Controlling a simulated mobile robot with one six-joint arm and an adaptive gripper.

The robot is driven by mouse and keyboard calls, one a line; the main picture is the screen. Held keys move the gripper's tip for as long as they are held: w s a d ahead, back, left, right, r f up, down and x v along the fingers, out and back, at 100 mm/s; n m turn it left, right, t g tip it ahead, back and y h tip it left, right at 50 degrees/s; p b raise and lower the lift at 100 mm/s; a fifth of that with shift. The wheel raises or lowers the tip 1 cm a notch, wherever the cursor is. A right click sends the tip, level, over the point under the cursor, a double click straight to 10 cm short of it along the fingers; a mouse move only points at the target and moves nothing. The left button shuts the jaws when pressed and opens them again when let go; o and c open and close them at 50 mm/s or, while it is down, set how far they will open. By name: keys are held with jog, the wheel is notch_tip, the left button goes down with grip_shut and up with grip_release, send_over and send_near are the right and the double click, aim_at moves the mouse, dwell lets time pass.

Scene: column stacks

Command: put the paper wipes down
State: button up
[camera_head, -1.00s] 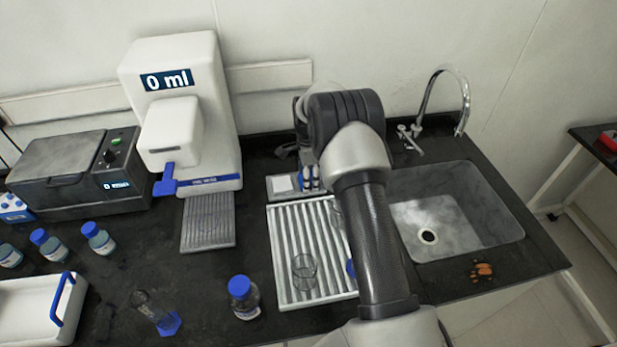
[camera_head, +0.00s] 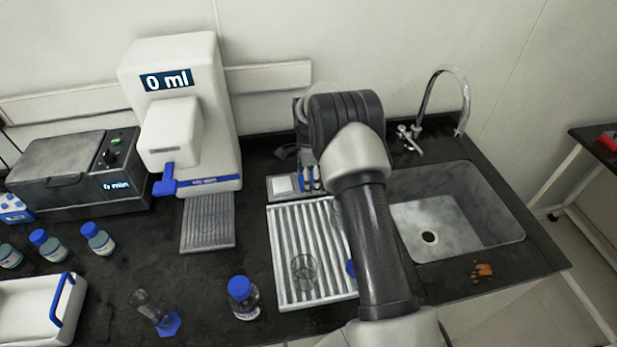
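I cannot make out the paper wipes in the head view. A small tray with a white square and blue-and-white items (camera_head: 283,187) sits behind the drying rack, partly hidden by my arm; I cannot tell whether any of it is wipes. My arm reaches over the rack's right side, and its wrist end is near the back wall. My gripper is hidden behind my own arm, so its fingers and anything in them do not show.
A ribbed white drying rack (camera_head: 286,262) holds a glass beaker (camera_head: 304,271). The sink (camera_head: 465,215) is at right, with an orange-brown spill (camera_head: 482,270) in front. A white dispenser (camera_head: 180,110) stands behind.

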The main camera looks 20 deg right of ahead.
jog(key=s+a+r+n+t+p, duration=0.1)
jog(key=s+a+r+n, duration=0.15)
jog(key=r, duration=1.05)
jog(key=s+a+r+n+p, duration=0.1)
jog(key=s+a+r+n, duration=0.2)
jog(key=r, duration=1)
jog(key=s+a+r+n+t, duration=0.1)
jog(key=s+a+r+n, duration=0.2)
jog(key=s+r+n, duration=0.55)
jog(key=s+a+f+n+t, duration=0.1)
jog(key=s+a+n, duration=0.1)
jog(key=s, duration=1)
jog(key=s+a+f+n+t, duration=0.1)
jog(key=s+n, duration=0.3)
jog(key=s, duration=0.8)
jog(key=shift+s+a+f+t, duration=0.3)
jog(key=shift+s+a+f, duration=0.1)
jog(key=shift+a, duration=0.15)
jog(key=shift+f, duration=0.1)
notch_tip(320, 180, down, 3)
jog(key=b, duration=0.2)
jog(key=shift+b, duration=0.35)
